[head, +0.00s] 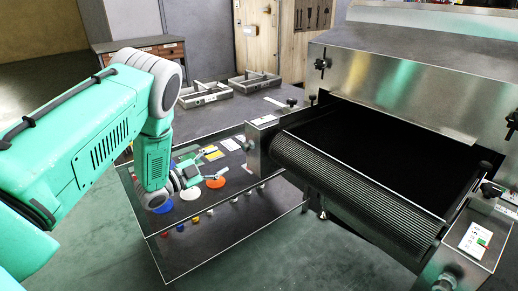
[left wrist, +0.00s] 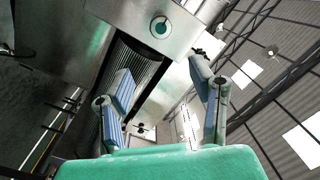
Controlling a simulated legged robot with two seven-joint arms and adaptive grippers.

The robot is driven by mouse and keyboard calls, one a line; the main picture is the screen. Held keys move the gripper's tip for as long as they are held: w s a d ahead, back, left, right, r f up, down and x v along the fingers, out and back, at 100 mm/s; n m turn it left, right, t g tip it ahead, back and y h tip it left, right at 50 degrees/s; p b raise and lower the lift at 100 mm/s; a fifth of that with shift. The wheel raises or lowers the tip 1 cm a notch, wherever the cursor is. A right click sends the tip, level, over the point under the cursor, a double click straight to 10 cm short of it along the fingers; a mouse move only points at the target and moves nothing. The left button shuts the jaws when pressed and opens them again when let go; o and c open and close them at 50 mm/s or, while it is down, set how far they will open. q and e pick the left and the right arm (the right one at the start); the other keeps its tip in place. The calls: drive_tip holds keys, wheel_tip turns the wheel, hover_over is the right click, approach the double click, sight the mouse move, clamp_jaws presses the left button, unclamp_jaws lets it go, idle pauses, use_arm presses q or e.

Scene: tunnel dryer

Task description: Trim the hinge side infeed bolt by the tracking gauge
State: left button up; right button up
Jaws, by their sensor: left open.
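The tunnel dryer's dark belt (head: 385,145) wraps over a ribbed roller at the infeed. A round bolt end (head: 250,147) shows on the left side plate of the infeed, and another (head: 448,281) on the near right side. A white gauge-like plate (head: 474,239) with red and green marks lies on the right side frame. Which side is the hinge side I cannot tell. My left gripper (head: 208,167) is open and empty, left of the left bolt and apart from it. In the left wrist view a round bolt head (left wrist: 160,27) appears beyond the open fingers (left wrist: 160,68). My right gripper is not in view.
A glass-sided cart (head: 230,232) with coloured discs and cards stands under my left gripper. Two grey trays (head: 205,95) sit on the table behind. Black knobs (head: 321,64) project from the dryer hood. Open floor lies at the front left.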

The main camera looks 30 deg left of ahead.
sight(244, 148)
use_arm(q)
drive_tip(key=b+x, duration=0.1)
drive_tip(key=x, duration=0.3)
drive_tip(key=b+x, duration=0.1)
drive_tip(key=x, duration=0.3)
drive_tip(key=b+x, duration=0.1)
drive_tip(key=x, duration=0.3)
drive_tip(key=shift+w+a+f, duration=0.15)
drive_tip(key=shift+a+f, duration=0.05)
drive_tip(key=shift+f, duration=0.15)
drive_tip(key=shift+a+f, duration=0.25)
drive_tip(key=shift+a, duration=0.5)
drive_tip(key=shift+a+f, duration=0.1)
drive_tip(key=shift+a, duration=0.1)
drive_tip(key=c, duration=0.3)
drive_tip(key=shift+w, duration=0.1)
drive_tip(key=c, duration=0.7)
drive_tip(key=shift+d, duration=0.2)
clamp_jaws()
drive_tip(key=shift+d+r, duration=0.25)
drive_tip(key=shift+d, duration=0.15)
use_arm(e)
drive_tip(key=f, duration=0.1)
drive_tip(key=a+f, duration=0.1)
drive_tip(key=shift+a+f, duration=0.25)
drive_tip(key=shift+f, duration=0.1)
